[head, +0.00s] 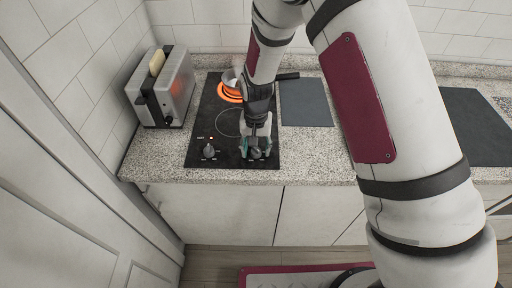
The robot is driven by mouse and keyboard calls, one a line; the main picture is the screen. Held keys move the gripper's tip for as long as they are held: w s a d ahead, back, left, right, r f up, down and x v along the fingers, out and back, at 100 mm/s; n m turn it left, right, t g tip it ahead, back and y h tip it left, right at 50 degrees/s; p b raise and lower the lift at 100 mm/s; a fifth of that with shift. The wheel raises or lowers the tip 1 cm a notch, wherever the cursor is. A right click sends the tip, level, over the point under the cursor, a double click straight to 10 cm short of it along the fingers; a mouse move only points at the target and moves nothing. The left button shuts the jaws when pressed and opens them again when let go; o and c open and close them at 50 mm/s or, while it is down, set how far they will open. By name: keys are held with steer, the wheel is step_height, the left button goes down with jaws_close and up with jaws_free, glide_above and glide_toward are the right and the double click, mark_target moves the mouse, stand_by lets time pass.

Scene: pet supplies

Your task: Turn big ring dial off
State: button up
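The black cooktop (205,128) is set in the counter, with two dark dials at its front edge. The left dial (209,152) stands free, with a small red light just behind it. The right dial (256,154) is partly hidden by my gripper (256,149). My gripper points down over it, its teal-tipped fingers apart on either side of the dial; I cannot tell whether they touch it. The back ring (230,96) glows orange. The front ring (229,122) is a dark, unlit outline, partly hidden by my arm. No label shows which dial is the big ring's.
A small pot (231,78) sits on the back ring, partly hidden by my arm. A toaster (163,87) with bread stands left of the cooktop. A grey board (305,102) lies to the right. The speckled counter (310,165) is clear in front of the board.

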jaws_close()
